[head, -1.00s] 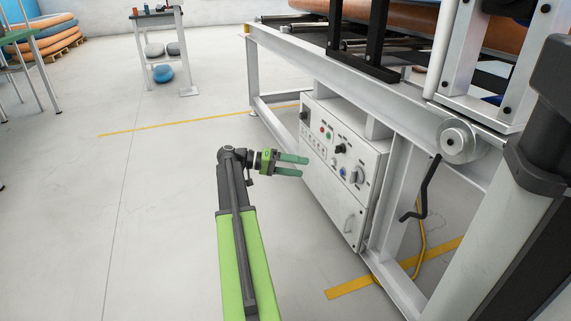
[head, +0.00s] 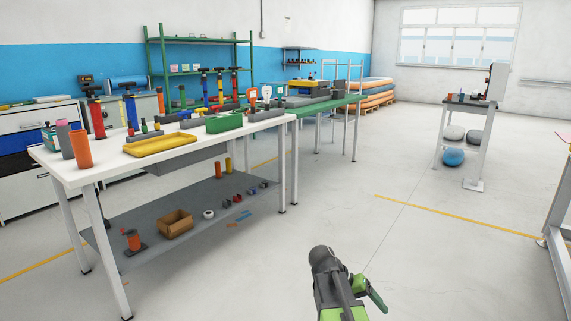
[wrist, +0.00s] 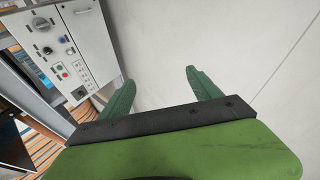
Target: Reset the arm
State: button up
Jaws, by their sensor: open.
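My gripper (head: 372,295) shows at the lower middle of the head view, at the end of my green and dark grey arm. It points to the right, over bare floor. In the wrist view its two green fingers (wrist: 160,95) are spread apart, with only pale floor between them. It is open and empty. A white control box (wrist: 65,45) with knobs and buttons shows at the upper left of the wrist view, apart from the fingers.
A white workbench (head: 105,171) with trays and pumps stands at the left, with a grey lower shelf (head: 170,235). A green table (head: 345,100) is behind it. A small stand (head: 468,105) is at the back right. The middle floor (head: 400,240) is clear.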

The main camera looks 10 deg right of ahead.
jog(key=s+a+f+n+t+y, duration=0.1)
jog(key=a+n+y, duration=0.1)
jog(key=a, duration=0.5)
jog(key=s+a+f+n+t+y+p, duration=0.1)
jog(key=a+n+y, duration=0.15)
jog(key=a, duration=0.45)
jog(key=s+a+f+n+t+y, duration=0.1)
jog(key=a+y, duration=0.2)
jog(key=a, duration=0.5)
notch_tip(320, 180, up, 38)
jog(key=w+p, duration=0.1)
jog(key=p, duration=3.7)
jog(key=shift+d, duration=0.25)
jog(key=shift+f+n, duration=0.1)
jog(key=shift+n, duration=0.15)
jog(key=shift+c, duration=0.4)
